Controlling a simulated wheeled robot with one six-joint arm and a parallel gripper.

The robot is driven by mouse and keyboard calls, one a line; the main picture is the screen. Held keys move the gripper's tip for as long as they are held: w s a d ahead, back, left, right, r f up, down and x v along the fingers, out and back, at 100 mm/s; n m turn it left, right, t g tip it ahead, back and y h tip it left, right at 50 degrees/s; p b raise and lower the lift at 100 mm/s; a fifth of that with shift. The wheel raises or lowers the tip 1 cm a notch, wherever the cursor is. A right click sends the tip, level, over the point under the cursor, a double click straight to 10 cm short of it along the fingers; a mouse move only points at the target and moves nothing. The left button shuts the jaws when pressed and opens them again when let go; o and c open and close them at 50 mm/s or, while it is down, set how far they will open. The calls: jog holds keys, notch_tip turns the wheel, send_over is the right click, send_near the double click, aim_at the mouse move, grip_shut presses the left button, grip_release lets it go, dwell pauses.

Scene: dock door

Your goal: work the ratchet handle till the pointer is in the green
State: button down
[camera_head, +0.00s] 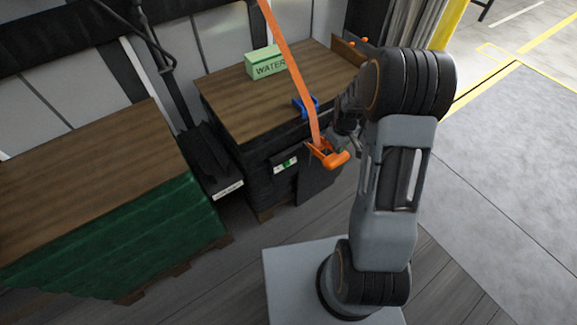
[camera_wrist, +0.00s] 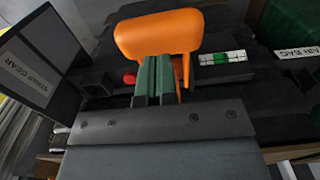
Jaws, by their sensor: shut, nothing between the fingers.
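The orange ratchet handle (camera_head: 334,159) hangs on the front of the black-wrapped pallet load, at the lower end of an orange strap (camera_head: 291,62). In the wrist view the handle's broad orange grip (camera_wrist: 158,34) lies just beyond my gripper (camera_wrist: 156,60). The two greenish fingers are together with nothing between them; I cannot tell whether they touch the handle. In the head view my wrist hides the fingertips. The gauge (camera_head: 285,165) is beside the handle, a white strip with a green part (camera_wrist: 222,58). Its pointer is too small to read.
A green WATER box (camera_head: 265,62) and a blue piece (camera_head: 305,107) are on the load's wooden top. A green-wrapped load (camera_head: 120,235) stands at left, across a narrow gap. The wrist view shows a STRAP GEAR panel (camera_wrist: 28,73) and a red knob (camera_wrist: 130,78). Floor at right is clear.

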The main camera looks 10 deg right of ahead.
jog(key=shift+r, duration=0.1)
notch_tip(320, 180, up, 5)
jog(key=p, duration=0.4)
dwell(0.6)
jog(key=shift+s+m, duration=0.2)
jog(key=shift+m, duration=0.2)
jog(key=shift+s+a+f+m+g, duration=0.2)
jog(key=shift+s+m+g, duration=0.1)
jog(key=shift+s, duration=0.25)
jog(key=shift+s+a+f+m+g, duration=0.2)
jog(key=shift+s+m, duration=0.1)
jog(key=shift+s, duration=0.25)
jog(key=s+a+r+m+t+p, duration=0.1)
jog(key=s+a+r+p, duration=0.2)
jog(key=r, duration=0.7)
jog(key=s+a+r+t+p, duration=0.2)
jog(key=s+r, duration=0.4)
jog(key=r, duration=0.4)
jog(key=s+a+r+m+t+p, duration=0.1)
jog(key=s+a+r+p, duration=0.2)
jog(key=r+p, duration=0.3)
notch_tip(320, 180, up, 4)
jog(key=shift+s+a+r+m+t, duration=0.2)
jog(key=shift+s+a+m+t, duration=0.15)
jog(key=shift+s, duration=0.45)
